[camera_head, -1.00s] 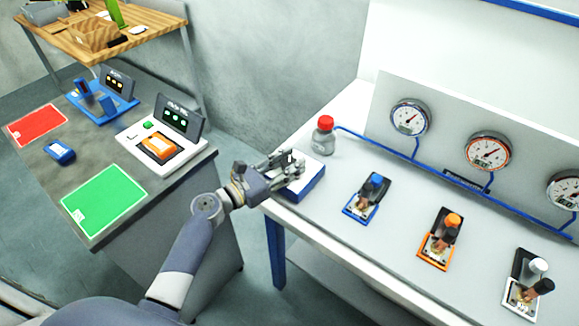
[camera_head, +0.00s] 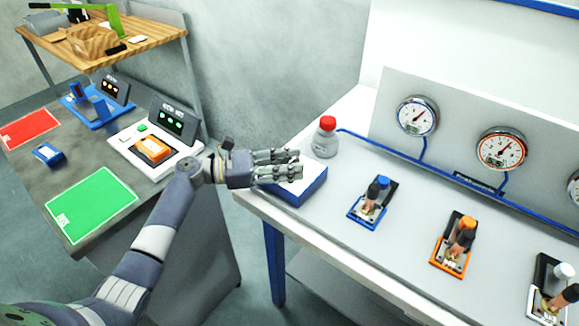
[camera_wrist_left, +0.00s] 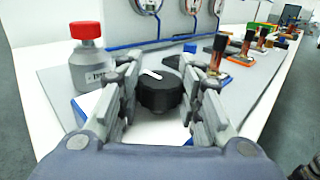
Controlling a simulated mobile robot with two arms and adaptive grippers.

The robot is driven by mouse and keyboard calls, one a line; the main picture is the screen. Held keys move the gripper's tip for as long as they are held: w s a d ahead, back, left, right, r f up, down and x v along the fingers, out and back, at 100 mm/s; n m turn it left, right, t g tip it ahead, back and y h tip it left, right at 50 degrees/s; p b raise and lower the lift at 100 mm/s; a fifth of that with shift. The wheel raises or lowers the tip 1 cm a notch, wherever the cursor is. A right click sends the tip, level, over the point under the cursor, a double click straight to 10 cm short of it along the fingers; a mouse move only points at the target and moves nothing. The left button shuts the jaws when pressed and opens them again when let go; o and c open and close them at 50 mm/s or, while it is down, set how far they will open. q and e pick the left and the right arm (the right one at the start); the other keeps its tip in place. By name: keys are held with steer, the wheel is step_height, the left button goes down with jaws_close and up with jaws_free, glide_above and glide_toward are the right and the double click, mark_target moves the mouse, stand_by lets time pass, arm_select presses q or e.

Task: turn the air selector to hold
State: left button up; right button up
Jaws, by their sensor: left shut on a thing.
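The air selector is a round black knob (camera_wrist_left: 160,92) with a white pointer mark, in the left wrist view. The mark points to the far left in that view. The knob stands on a white-topped box with blue sides (camera_head: 309,187), at the near left corner of the bench. My left gripper (camera_head: 296,165) reaches in from the left over the box. In the wrist view its fingers (camera_wrist_left: 160,105) are on both sides of the knob, shut on it. In the head view the fingers hide the knob. Any position labels are hidden or unreadable. My right gripper is not in view.
A red-capped bottle (camera_head: 326,138) stands just behind the box. Blue (camera_head: 373,200), orange (camera_head: 455,245) and white valve units stand to the right, before a gauge panel (camera_head: 460,112). A grey side table (camera_head: 75,185) with coloured mats is at left.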

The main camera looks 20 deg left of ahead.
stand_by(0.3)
arm_select(q)
steer(key=o, duration=1.1)
steer(key=v, duration=1.2)
